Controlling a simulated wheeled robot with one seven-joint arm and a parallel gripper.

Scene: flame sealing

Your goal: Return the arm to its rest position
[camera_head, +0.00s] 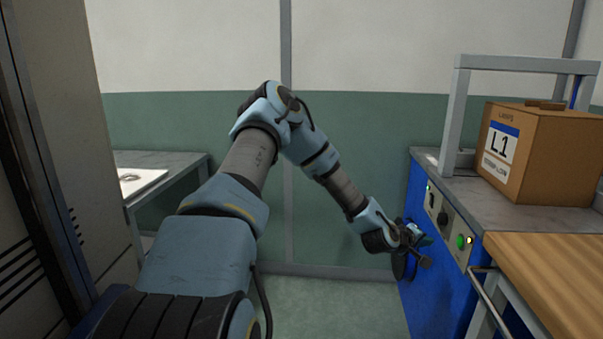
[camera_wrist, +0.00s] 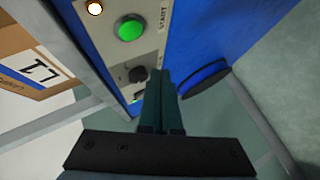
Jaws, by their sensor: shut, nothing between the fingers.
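My arm reaches out over the floor in the head view, bent at the elbow, with its far end low by the front of the blue machine (camera_head: 427,262). My gripper (camera_head: 424,250) is at the machine's control panel (camera_head: 447,222). In the wrist view my gripper (camera_wrist: 161,72) is shut, its two fingers together with nothing between them. The fingertips overlap the edge of the panel in that view; I cannot tell whether they touch it. A green button (camera_wrist: 131,29) and a dark knob (camera_wrist: 137,75) show beside them.
A cardboard box (camera_head: 545,155) marked L1 stands on the machine's grey top, beside a grey frame (camera_head: 455,115). A wooden table (camera_head: 555,275) is at the right front. A grey bench (camera_head: 165,160) with a white tray (camera_head: 138,182) is at left. Floor between is clear.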

